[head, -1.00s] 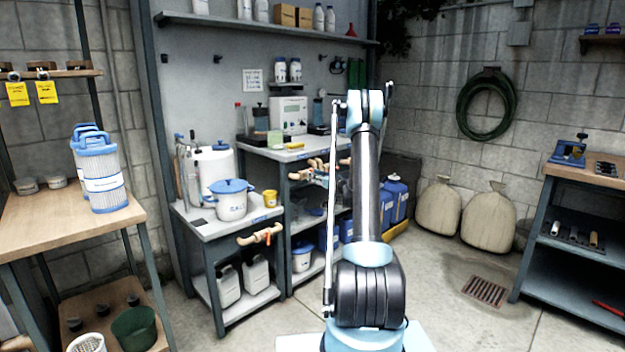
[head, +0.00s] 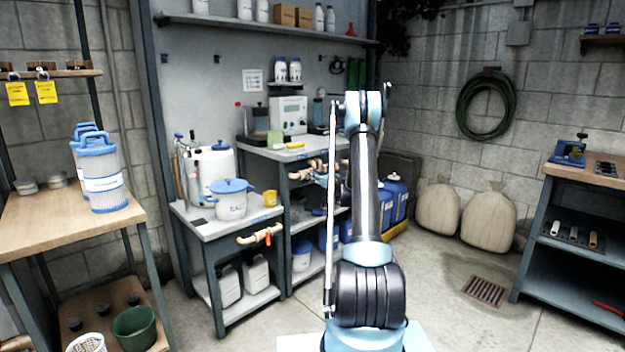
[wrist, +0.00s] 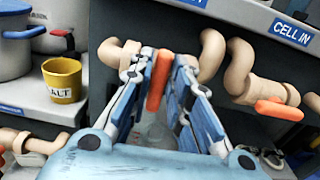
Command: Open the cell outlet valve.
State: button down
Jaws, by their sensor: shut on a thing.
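A tan pipe valve with an orange handle (wrist: 157,88) is in the middle of the wrist view, on the front of a grey bench. My gripper (wrist: 160,70) is shut on this handle, one finger on each side. The handle points roughly up and down in the picture, across the tan pipe. The valve's label is not readable here. To its right is another valve with an orange handle (wrist: 279,109) lying along its pipe, under a blue "CELL IN" label (wrist: 292,33). In the head view my gripper (head: 322,178) is small, at the bench front, partly hidden by my arm.
A lower bench (head: 205,229) stands left of the gripper, with a white pot (head: 232,204) and a yellow cup (head: 270,198). Its front carries another orange-handled valve (head: 262,236). Blue jugs (head: 396,197) stand behind my arm. Open floor lies to the right around a drain (head: 485,291).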

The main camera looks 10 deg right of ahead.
jog(key=shift+s+a+f+n, duration=0.15)
jog(key=shift+a+f+n, duration=0.05)
jog(key=shift+n, duration=2.75)
jog(key=shift+s+a+f+n, duration=0.15)
jog(key=shift+s+f+n, duration=0.05)
jog(key=shift+n, duration=2.8)
jog(key=shift+s+a+f+n, duration=0.15)
jog(key=shift+a+f+n, duration=0.05)
jog(key=shift+n, duration=2.75)
jog(key=c, duration=1.6)
grip_release()
jog(key=shift+w+f, duration=0.1)
jog(key=shift+w, duration=0.05)
jog(key=shift+d, duration=0.15)
